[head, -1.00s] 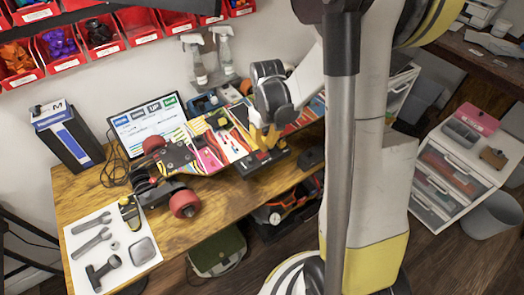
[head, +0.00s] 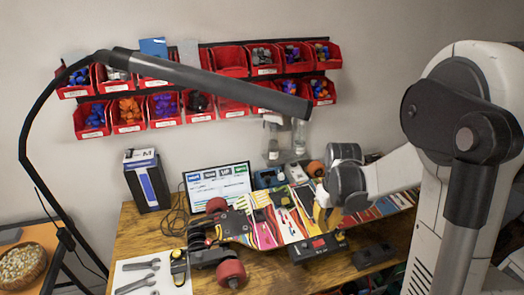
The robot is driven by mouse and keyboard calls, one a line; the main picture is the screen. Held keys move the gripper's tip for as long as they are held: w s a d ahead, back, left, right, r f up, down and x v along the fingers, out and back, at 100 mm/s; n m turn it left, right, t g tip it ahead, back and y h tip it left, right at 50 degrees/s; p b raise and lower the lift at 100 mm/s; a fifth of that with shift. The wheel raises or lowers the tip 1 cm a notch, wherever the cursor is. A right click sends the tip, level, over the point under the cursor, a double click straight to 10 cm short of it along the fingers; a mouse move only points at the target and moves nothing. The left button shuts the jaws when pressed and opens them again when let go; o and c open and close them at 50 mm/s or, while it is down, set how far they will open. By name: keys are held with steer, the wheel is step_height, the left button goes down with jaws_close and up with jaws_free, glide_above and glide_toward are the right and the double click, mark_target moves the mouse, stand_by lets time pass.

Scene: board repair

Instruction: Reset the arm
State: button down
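My arm comes in from the right and bends down over the wooden workbench (head: 150,238). My gripper (head: 326,226) points down at the bench's right half, its yellowish fingers just above or behind a black device with red marks (head: 318,246). I cannot tell whether they touch it or how far apart they are. A colourful skateboard (head: 265,222) with red wheels lies along the bench, left of and behind my gripper; the arm hides part of what lies there.
A black lamp arm (head: 210,82) crosses the upper left. Red bins (head: 230,105) hang on the wall. A monitor (head: 218,185), a blue-and-white box (head: 147,182) and spray bottles (head: 273,142) stand at the back. A white sheet with wrenches (head: 150,277) lies front left. A black block (head: 372,256) lies right.

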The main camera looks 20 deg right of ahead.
steer(key=s+a+r+t+b, duration=0.2)
steer(key=s+a+r+t, duration=0.5)
steer(key=s+a+r, duration=0.4)
step_height(320, 180, up, 2)
steer(key=shift+a+r+b, duration=0.2)
steer(key=shift+a+b, duration=0.1)
steer(key=shift+a, duration=0.95)
steer(key=shift+w+m, duration=0.15)
steer(key=shift+m, duration=0.15)
steer(key=w+d+f+m+g+h+p, duration=0.2)
steer(key=w+d+f+m+g+p, duration=0.1)
steer(key=m, duration=0.5)
steer(key=w+d+f+m+g+h+p, duration=0.2)
steer(key=w+d+m, duration=0.3)
steer(key=m, duration=0.4)
steer(key=shift+w+d+f+g+p, duration=0.15)
steer(key=shift+w+f+g+p, duration=0.45)
steer(key=shift+w+g, duration=0.3)
steer(key=shift+f, duration=0.1)
